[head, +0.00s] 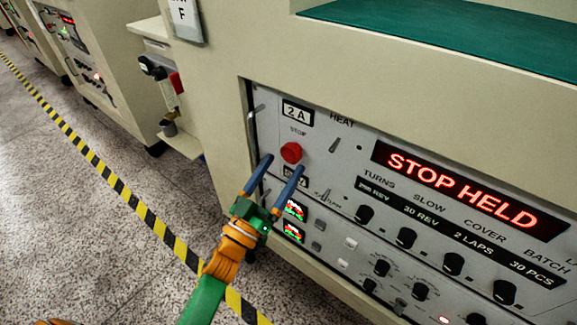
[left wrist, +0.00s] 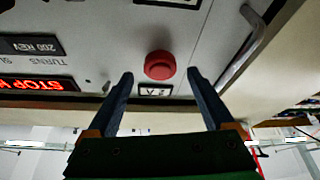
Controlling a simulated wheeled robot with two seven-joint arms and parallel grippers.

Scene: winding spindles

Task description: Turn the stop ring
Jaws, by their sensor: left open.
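The stop ring shows as a round red knob (head: 291,153) on the grey control panel, under the 2A plate and the STOP label. My left gripper (head: 279,168) is open, its two blue fingers pointing at the panel just below the red knob. In the left wrist view the red knob (left wrist: 160,65) lies beyond and between the two fingertips (left wrist: 161,76), with nothing held. The fingers look apart from the knob; the exact gap to the panel is hard to tell. My right gripper is not in view.
The display (head: 462,190) reads STOP HELD. Several black knobs (head: 406,238) and small switches sit right of and below the red knob. A metal handle (left wrist: 245,45) stands beside it. Yellow-black tape (head: 130,203) marks the floor, left of the machine.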

